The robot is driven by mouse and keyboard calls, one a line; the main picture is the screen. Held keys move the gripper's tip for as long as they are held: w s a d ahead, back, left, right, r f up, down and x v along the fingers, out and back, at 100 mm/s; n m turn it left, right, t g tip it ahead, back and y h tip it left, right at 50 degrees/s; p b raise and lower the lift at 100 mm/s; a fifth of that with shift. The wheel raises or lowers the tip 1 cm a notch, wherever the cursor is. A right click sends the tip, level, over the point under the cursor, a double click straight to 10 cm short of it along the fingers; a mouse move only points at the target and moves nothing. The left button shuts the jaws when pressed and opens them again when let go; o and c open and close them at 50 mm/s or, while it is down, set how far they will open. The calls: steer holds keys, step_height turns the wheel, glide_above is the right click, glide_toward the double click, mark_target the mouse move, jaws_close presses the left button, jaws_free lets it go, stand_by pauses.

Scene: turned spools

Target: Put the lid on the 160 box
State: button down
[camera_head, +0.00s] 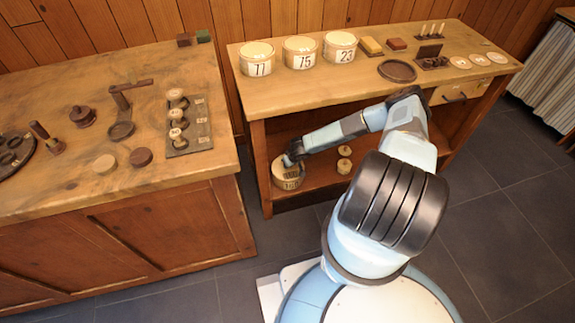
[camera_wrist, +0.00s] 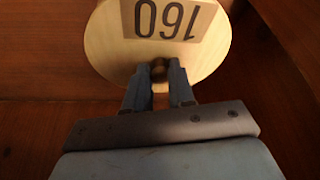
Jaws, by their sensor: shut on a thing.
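The lid (camera_wrist: 207,58) is a pale round disc with a small dark knob at its middle, seen in the wrist view. A label reading 160 shows upside down at the top of that view. My gripper (camera_wrist: 159,75) is shut on the lid's knob. In the head view my gripper (camera_head: 291,159) reaches into the lower shelf, right at the top of a round pale box (camera_head: 288,183) with a dark-marked label on its front. The gripper hides part of the top there, so I cannot tell whether the lid is seated.
The box stands near the left post of the shelf (camera_head: 325,177). Two small pale turned pieces (camera_head: 344,158) stand to its right.

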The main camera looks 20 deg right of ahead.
steer(key=shift+f, duration=0.2)
stand_by(0.6)
steer(key=shift+c, duration=2.4)
jaws_free()
steer(key=shift+r, duration=0.9)
